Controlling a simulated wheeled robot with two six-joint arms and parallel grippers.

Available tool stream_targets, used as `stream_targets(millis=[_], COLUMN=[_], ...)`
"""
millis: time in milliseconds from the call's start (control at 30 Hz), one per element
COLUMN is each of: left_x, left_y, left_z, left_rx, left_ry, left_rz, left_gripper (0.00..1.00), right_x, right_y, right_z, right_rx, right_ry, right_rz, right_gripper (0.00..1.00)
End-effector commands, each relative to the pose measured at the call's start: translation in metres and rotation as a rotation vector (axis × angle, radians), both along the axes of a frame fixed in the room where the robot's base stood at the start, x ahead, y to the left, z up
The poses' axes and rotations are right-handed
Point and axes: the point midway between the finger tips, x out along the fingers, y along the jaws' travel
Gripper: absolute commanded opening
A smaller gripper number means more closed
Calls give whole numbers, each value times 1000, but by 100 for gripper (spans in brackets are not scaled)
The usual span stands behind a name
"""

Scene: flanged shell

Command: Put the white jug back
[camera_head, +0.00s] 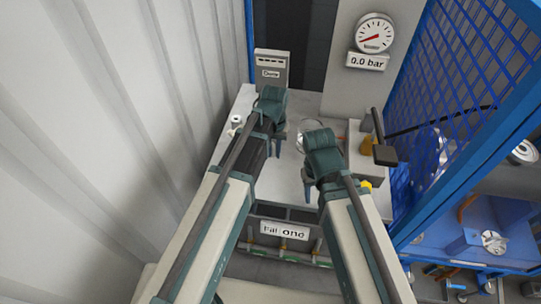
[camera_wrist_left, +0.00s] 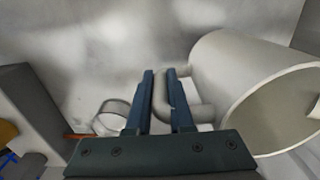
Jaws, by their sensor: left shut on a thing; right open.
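The white jug (camera_wrist_left: 240,70) fills the right of the left wrist view, its open mouth towards the lower right. Its curved handle runs between the fingers of my left gripper (camera_wrist_left: 160,75), which is shut on it. In the head view the jug (camera_head: 236,121) shows small at the left of the grey bench, partly hidden by my left arm. I cannot tell whether its base touches the bench. My right gripper (camera_head: 307,186) is open and empty over the front middle of the bench.
A glass-like ring (camera_wrist_left: 112,116) stands on the bench (camera_head: 298,109) between my arms. A grey block with a lever (camera_head: 378,140) is at the right. A grey box (camera_head: 271,69) and a gauge (camera_head: 375,33) are behind. Blue mesh (camera_head: 465,75) bounds the right, a ribbed wall the left.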

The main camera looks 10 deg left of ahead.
Motion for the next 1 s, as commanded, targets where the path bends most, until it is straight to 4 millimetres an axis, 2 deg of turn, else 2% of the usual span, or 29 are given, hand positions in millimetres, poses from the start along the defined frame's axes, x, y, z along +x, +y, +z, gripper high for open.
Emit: stream_targets(millis=[167, 500, 933, 967, 1000], left_x=[-1, -2, -2, -2, -2], left_y=[0, -4, -5, -5, -5], left_z=[-3, -37, -39, -39, -38], left_rx=[0, 0, 0, 0, 0], left_ry=[0, 0, 0, 0, 0], left_rz=[0, -1, -1, -1, -1], left_gripper=[0, 0, 0, 22, 29], right_x=[0, 0, 0, 0, 0], right_y=[0, 0, 0, 0, 0], right_z=[-3, -37, -39, -39, -38], right_rx=[0, 0, 0, 0, 0], right_ry=[0, 0, 0, 0, 0], right_rz=[0, 0, 0, 0, 0], right_gripper=[50, 50, 50, 50, 50])
